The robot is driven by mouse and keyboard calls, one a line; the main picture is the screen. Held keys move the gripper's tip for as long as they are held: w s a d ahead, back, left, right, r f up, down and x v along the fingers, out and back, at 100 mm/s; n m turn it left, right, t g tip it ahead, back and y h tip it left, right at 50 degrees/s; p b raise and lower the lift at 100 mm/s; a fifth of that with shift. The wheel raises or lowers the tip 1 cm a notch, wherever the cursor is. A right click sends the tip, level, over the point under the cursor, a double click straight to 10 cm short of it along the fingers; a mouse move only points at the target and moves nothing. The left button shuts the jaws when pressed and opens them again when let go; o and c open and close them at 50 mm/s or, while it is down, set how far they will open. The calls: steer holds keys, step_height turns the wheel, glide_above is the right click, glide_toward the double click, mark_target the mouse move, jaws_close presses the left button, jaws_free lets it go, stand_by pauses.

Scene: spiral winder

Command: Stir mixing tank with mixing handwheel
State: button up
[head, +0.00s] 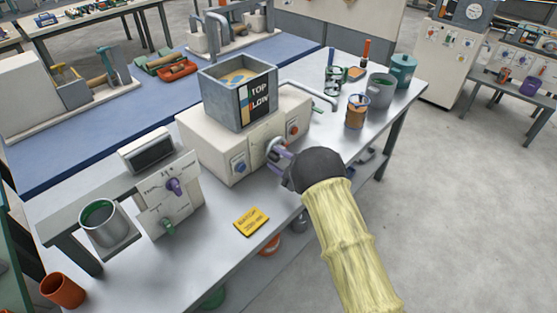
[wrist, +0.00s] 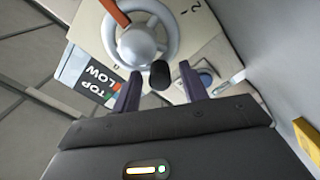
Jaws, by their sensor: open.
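The mixing tank (head: 222,103) is a grey open box with a tan mix inside, on top of a cream machine body (head: 210,151). The mixing handwheel (wrist: 140,40) is a grey ring with a round hub, on the front of the body. In the head view the handwheel (head: 273,150) is partly hidden by my gripper (head: 281,158). In the wrist view my gripper (wrist: 158,88) is open, its two purple fingers on either side of a dark knob (wrist: 159,74) at the wheel's lower edge. I cannot tell whether the fingers touch it.
A panel with a purple knob (head: 175,187) and a cup in a bracket (head: 104,222) stand left of the machine. A yellow card (head: 251,221) lies in front. Cans and a bent pipe (head: 308,92) are to the right. The bench front is mostly clear.

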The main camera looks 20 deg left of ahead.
mark_target(281, 140)
steer(key=shift+c, duration=0.2)
jaws_close()
steer(key=shift+r+m, duration=0.15)
steer(key=shift+m, duration=0.25)
steer(key=m, duration=0.2)
steer(key=r+m, duration=0.1)
steer(key=shift+w+d, duration=0.15)
steer(key=shift+w, duration=0.1)
steer(key=w+m, duration=0.1)
steer(key=m, duration=0.2)
steer(key=w+r+m, duration=0.1)
steer(key=m, duration=0.3)
steer(key=d+r+m, duration=0.1)
steer(key=m, duration=0.3)
steer(key=shift+w+d+b, duration=0.1)
steer(key=shift+w+b, duration=0.2)
steer(key=shift+w, duration=0.1)
steer(key=shift+w+d+f+m, duration=0.1)
steer(key=shift+w+m, duration=0.15)
steer(key=shift+m, duration=0.6)
steer(key=shift+w+d+m, duration=0.1)
steer(key=shift+w+m, duration=0.15)
steer(key=shift+m, duration=0.65)
steer(key=shift+w+d+f+m, duration=0.1)
steer(key=shift+w+m, duration=0.15)
steer(key=shift+m, duration=0.6)
